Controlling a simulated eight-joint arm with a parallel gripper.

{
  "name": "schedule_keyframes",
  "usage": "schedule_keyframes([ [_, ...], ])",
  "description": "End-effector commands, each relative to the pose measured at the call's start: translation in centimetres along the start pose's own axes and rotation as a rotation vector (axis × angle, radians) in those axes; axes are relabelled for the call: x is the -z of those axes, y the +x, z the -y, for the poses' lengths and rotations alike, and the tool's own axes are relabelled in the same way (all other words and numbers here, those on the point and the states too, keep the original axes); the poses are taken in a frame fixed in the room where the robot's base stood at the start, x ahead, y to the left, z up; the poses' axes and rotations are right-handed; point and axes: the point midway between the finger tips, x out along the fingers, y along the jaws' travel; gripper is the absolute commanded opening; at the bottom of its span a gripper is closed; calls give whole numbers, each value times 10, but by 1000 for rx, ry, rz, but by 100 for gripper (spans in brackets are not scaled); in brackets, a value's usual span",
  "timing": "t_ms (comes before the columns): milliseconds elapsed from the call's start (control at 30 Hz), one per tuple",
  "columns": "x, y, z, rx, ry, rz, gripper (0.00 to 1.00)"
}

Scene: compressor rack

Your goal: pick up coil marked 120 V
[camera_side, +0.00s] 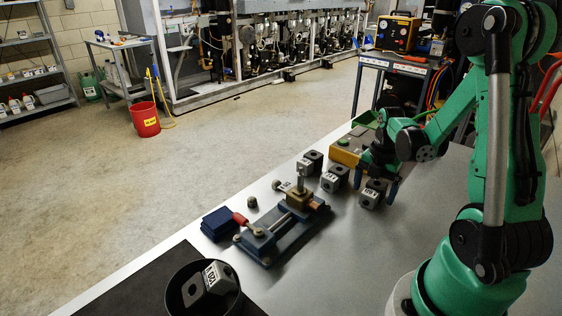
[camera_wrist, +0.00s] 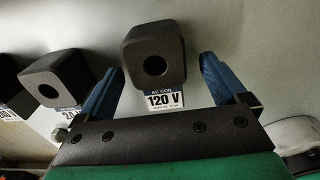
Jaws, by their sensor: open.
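The coil marked 120 V (camera_wrist: 155,55) is a dark block with a round hole and a white and blue label. It stands at the near end of a row of coils on the bench, and it also shows in the side view (camera_side: 373,194). My gripper (camera_wrist: 161,66) is open, with one blue finger on each side of this coil. Gaps show between the fingers and the block, and I see no clear contact. In the side view my gripper (camera_side: 376,184) is low over the same coil, partly covering it.
Two similar coils (camera_side: 335,178) (camera_side: 312,162) stand to the left. A yellow box (camera_side: 347,151) is behind. The bench front is clear.

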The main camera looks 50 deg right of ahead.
Motion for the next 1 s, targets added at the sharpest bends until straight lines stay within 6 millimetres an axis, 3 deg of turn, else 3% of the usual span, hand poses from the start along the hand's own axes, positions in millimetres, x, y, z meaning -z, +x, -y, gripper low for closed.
schedule_keyframes([
  [400,0,7,0,0,0,0,89],
  [700,0,7,0,0,0,0,4],
  [733,0,7,0,0,0,0,0],
  [1000,0,6,0,0,0,0,0],
])
